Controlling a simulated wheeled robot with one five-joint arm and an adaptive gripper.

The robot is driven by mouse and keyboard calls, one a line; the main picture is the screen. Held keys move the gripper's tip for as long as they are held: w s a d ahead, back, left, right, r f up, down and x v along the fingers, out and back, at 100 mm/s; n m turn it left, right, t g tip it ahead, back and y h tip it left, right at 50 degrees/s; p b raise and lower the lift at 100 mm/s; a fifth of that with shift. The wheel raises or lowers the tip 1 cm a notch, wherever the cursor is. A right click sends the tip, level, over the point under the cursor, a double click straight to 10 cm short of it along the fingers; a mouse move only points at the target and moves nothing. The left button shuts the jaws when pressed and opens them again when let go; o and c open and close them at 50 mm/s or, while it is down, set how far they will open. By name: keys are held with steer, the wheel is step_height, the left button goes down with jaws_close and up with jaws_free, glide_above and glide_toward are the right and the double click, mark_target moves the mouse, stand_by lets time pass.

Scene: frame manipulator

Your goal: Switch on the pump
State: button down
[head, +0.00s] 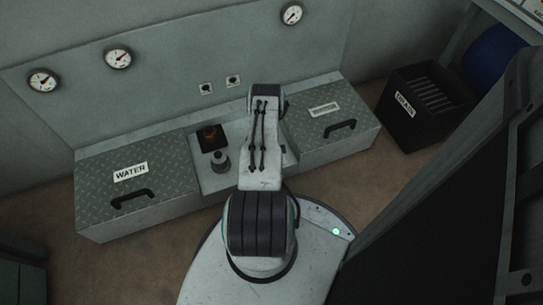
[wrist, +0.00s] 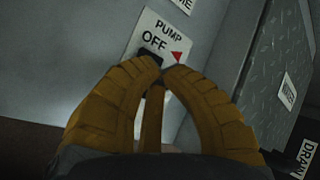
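In the wrist view, a white plate marked PUMP and OFF (wrist: 158,35) with a red triangle is on a grey surface. A dark switch part (wrist: 148,56) shows at its lower edge, partly covered by my gripper. My gripper (wrist: 164,68) has its yellow fingers arched inward, with the tips almost together right at the dark part. I cannot tell whether they touch or hold it. In the head view my arm hides the gripper.
A tread-plate box marked WATER (head: 131,171) stands left and another tread-plate box (head: 325,110) right, with a lower console (head: 218,181) between. A black DRAIN crate (head: 422,106) stands at far right. Gauges are on the panel. Brown floor is clear in front.

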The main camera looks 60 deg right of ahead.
steer(key=shift+f, duration=0.15)
stand_by(1.3)
steer(key=shift+f+b, duration=0.3)
steer(key=shift+b, duration=0.15)
steer(key=shift+a+f+b, duration=0.1)
steer(key=shift+f+b, duration=0.2)
stand_by(0.5)
steer(key=shift+r, duration=0.1)
stand_by(0.4)
steer(key=shift+r+p, duration=0.5)
steer(key=shift+r, duration=0.2)
steer(key=shift+r, duration=0.1)
steer(key=shift+w+d+r+p, duration=0.15)
steer(key=shift+r+p, duration=0.75)
steer(key=shift+r, duration=0.3)
steer(key=shift+w+d+r+p, duration=0.1)
steer(key=shift+d+r+p, duration=0.05)
steer(key=shift+r+p, duration=0.9)
steer(key=shift+r, duration=0.2)
